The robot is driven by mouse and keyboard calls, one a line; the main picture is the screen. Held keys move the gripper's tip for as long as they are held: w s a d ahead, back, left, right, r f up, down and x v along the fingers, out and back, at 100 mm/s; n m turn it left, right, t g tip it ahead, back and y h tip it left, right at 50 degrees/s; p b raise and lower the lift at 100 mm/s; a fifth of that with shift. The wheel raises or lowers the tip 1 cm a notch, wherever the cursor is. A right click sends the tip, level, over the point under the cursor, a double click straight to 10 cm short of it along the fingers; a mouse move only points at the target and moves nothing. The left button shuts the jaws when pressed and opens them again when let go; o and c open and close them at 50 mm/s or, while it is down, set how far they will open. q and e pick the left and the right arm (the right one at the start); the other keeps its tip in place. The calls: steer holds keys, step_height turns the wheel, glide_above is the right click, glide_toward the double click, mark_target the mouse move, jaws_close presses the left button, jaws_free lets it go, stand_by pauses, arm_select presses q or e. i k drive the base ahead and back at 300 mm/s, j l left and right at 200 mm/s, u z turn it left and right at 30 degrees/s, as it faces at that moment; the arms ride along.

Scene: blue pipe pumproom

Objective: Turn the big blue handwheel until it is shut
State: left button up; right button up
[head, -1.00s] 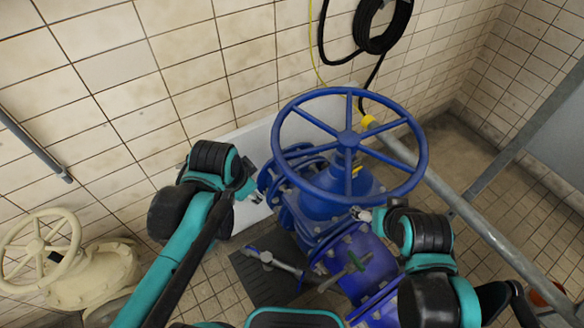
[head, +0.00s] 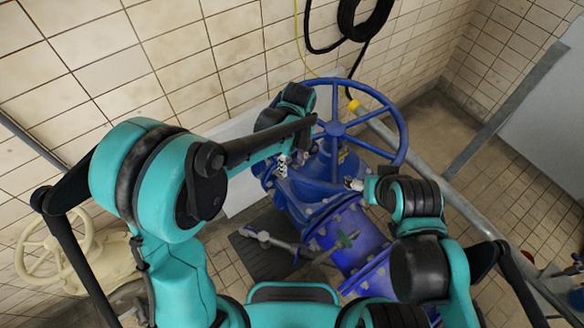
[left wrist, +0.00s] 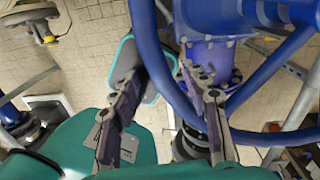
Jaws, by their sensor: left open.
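The big blue handwheel (head: 403,140) sits on top of the blue valve, its rim and spokes showing in the head view. My left arm hides the left part of its rim. My left gripper (head: 284,164) is open at the wheel's left front side. In the left wrist view the open fingers (left wrist: 160,76) lie on either side of the blue rim (left wrist: 153,62); I cannot tell whether they touch it. My right gripper (head: 354,184) is near the wheel's front edge; its jaws are too small to read.
A cream valve with its own wheel (head: 55,246) stands at the lower left. A grey pipe rail (head: 468,212) runs along the right. A black hose (head: 358,22) hangs on the tiled wall.

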mark_target(334, 133)
steer(key=i+j+z, duration=0.15)
steer(key=j+z, duration=0.25)
steer(key=i+j+z, duration=0.1)
steer(key=j+z, duration=0.65)
steer(key=j, duration=0.1)
